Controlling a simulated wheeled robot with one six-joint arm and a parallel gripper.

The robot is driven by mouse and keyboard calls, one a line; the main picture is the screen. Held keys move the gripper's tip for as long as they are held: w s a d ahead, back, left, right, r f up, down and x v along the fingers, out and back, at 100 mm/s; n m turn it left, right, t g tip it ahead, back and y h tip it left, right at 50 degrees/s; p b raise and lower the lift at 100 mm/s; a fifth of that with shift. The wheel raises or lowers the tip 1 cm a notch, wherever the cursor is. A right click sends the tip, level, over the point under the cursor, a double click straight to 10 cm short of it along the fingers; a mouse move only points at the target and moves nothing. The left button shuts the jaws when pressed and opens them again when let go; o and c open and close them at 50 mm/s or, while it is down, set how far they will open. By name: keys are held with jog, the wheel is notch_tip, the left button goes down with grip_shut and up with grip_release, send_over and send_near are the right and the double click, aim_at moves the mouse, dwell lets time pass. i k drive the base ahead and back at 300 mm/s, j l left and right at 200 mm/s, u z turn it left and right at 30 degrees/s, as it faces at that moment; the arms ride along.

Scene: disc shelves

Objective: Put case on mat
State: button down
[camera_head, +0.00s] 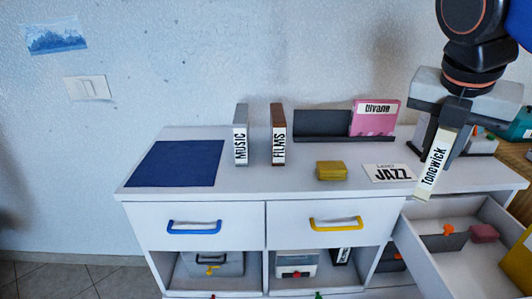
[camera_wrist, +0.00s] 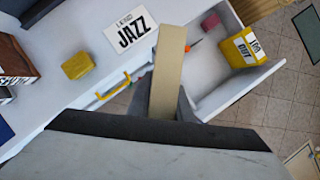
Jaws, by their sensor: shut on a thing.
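My gripper (camera_head: 446,135) is shut on a slim case (camera_head: 435,166) with a cream spine and dark lettering. It holds the case tilted, in the air near the right end of the white cabinet top. In the wrist view the case (camera_wrist: 168,70) shows as a plain tan strip between my fingers, beside the open drawer. The dark blue mat (camera_head: 175,163) lies flat and empty at the left end of the cabinet top, far from my gripper.
MUSIC (camera_head: 240,140) and FILMS (camera_head: 278,136) dividers stand right of the mat. A yellow box (camera_head: 331,170), a JAZZ card (camera_head: 389,173) and a dark rack with a pink case (camera_head: 375,118) stand further right. An open drawer (camera_head: 455,263) juts out at lower right.

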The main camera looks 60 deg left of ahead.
aim_at(181, 161)
jog(key=j+u, duration=0.1)
jog(key=u, duration=0.35)
jog(key=i+j+u, duration=0.1)
jog(key=u, duration=0.35)
jog(key=i+j+u, duration=0.1)
jog(key=u, duration=0.35)
jog(key=i+j+u, duration=0.1)
jog(key=i+j, duration=0.15)
jog(key=i, duration=0.2)
